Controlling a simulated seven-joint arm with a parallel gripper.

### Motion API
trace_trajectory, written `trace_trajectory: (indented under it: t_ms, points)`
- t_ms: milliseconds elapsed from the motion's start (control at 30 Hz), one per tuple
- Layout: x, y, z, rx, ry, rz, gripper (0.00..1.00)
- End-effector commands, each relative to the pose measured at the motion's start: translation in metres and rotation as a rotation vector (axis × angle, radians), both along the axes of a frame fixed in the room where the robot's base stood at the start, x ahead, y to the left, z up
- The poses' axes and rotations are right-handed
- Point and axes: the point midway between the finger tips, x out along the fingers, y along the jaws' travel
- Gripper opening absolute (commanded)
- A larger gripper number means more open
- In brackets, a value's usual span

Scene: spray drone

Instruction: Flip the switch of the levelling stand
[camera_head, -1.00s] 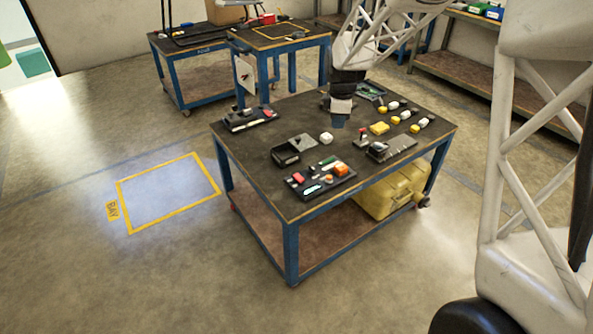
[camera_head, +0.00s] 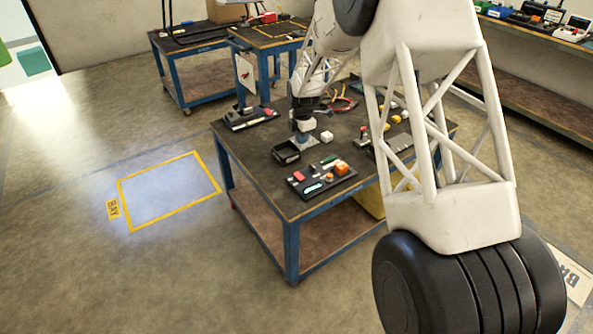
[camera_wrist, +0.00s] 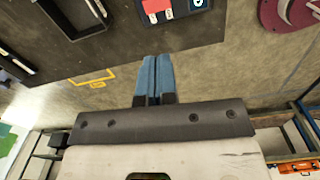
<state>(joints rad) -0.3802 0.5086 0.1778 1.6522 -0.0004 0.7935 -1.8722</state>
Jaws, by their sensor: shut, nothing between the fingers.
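I cannot tell for certain which unit is the levelling stand, and no switch position can be read. A black device with a red part (camera_head: 250,117) sits at the table's back left corner. A dark panel with red, orange and pale parts (camera_head: 320,178) lies at the front; a red part (camera_wrist: 155,6) shows at the wrist view's top edge. My gripper (camera_head: 301,138) is over the left middle of the table, close to a black open box (camera_head: 286,153). In the wrist view its blue fingers (camera_wrist: 153,76) are shut together and empty.
A small white block (camera_head: 327,136) is right of my gripper. The table (camera_head: 245,160) holds several other parts at its right, partly hidden by my arm. Other blue-legged tables (camera_head: 195,85) stand behind. The floor to the left is clear around a yellow marked bay (camera_head: 168,193).

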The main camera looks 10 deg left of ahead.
Motion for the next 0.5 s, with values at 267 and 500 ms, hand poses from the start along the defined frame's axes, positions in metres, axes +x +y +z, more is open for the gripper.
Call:
trace_trajectory:
  t_ms: [267,500]
  points:
    - [0.011,0.02,-0.028,-0.003,0.007,0.09,0.0]
    - [0.012,0.023,-0.032,-0.003,0.008,0.105,0.0]
